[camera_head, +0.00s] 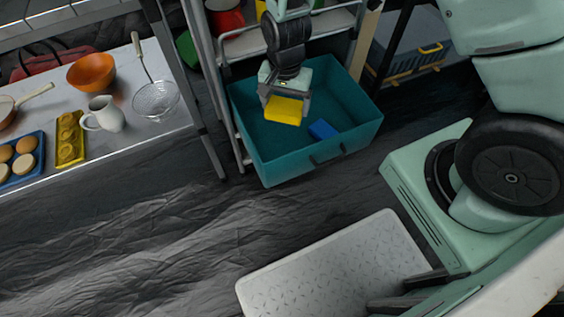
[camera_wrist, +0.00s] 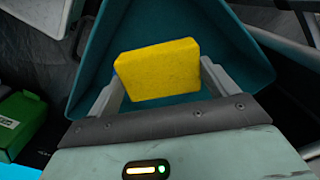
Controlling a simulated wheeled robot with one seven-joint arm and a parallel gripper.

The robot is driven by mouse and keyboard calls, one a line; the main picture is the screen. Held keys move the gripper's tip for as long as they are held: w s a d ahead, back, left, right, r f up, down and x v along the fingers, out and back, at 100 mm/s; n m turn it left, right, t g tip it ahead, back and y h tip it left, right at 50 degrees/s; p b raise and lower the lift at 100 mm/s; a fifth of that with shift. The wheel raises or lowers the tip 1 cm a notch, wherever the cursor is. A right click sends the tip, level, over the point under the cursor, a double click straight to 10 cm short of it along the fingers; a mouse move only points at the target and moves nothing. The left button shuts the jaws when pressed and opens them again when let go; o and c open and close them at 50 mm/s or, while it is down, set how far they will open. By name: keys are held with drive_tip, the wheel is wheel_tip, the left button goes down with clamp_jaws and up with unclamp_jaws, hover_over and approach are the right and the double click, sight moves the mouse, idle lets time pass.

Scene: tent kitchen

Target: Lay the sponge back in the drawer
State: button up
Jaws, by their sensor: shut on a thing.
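The yellow sponge (camera_head: 283,110) is held between the fingers of my gripper (camera_head: 286,104), which is shut on it. It shows large in the wrist view (camera_wrist: 160,70), between the two grey fingers (camera_wrist: 160,88). The teal drawer (camera_head: 272,173) is pulled out from the rack and open at the top. In the head view the sponge is over the drawer's inside, toward its back left part. In the wrist view the drawer (camera_wrist: 232,45) spreads out behind the sponge. I cannot tell exactly how high the sponge is above the drawer floor.
A blue block (camera_head: 322,130) lies in the drawer, right of the sponge. A metal table (camera_head: 140,125) at the left holds an orange bowl (camera_head: 92,72), a white jug (camera_head: 104,114) and a strainer (camera_head: 156,99). A green box (camera_wrist: 19,122) shows in the wrist view.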

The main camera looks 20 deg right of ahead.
drive_tip(key=shift+m, duration=0.5)
drive_tip(key=f+b, duration=0.3)
drive_tip(key=f, duration=0.2)
drive_tip(key=f+b, duration=0.3)
drive_tip(key=f, duration=0.3)
drive_tip(key=a+f+b, duration=0.1)
drive_tip(key=f+b, duration=0.2)
drive_tip(key=f, duration=0.3)
drive_tip(key=shift+s, duration=0.4)
